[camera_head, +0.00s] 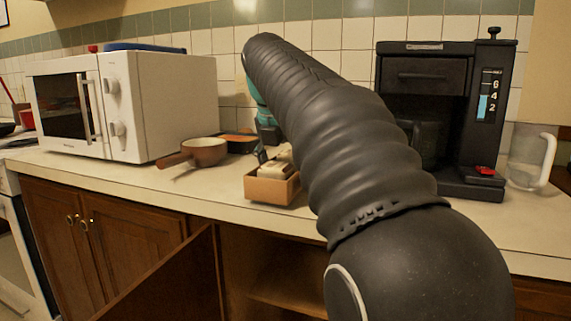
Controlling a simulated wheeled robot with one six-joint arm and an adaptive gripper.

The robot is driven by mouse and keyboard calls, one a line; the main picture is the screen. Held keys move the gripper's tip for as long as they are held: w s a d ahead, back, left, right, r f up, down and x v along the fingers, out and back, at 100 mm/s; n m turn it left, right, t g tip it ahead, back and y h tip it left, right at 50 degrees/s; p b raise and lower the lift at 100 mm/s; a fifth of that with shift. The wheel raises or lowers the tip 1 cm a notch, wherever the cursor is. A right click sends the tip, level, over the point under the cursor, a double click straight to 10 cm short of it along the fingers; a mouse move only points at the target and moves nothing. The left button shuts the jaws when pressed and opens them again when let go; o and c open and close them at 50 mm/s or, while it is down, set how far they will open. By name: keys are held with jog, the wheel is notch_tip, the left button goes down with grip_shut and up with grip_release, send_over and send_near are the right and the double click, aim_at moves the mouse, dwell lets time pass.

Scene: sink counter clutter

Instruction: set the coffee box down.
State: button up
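An open brown box (272,189) with pale items in it sits on the counter, left of my arm; I take it for the coffee box, but no label is readable. My gripper (268,155) is at the far end of my black arm, mostly hidden behind it. A dark finger part shows right at the top of the box, over the pale items. I cannot tell whether the fingers are apart, or shut on the box or something in it. The right side of the box is close to my arm's outline.
A brown pan (207,151) and a dark tray (240,143) stand behind the box, left. A white microwave (150,100) is farther left. A black coffee maker (440,110) and glass pitcher (525,160) stand right. The front-left counter (130,178) is clear. A cabinet door below is open.

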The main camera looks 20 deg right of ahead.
jog(key=shift+f+b, duration=0.3)
jog(key=shift+f, duration=0.25)
dwell(0.4)
jog(key=o, duration=1)
jog(key=shift+r, duration=0.15)
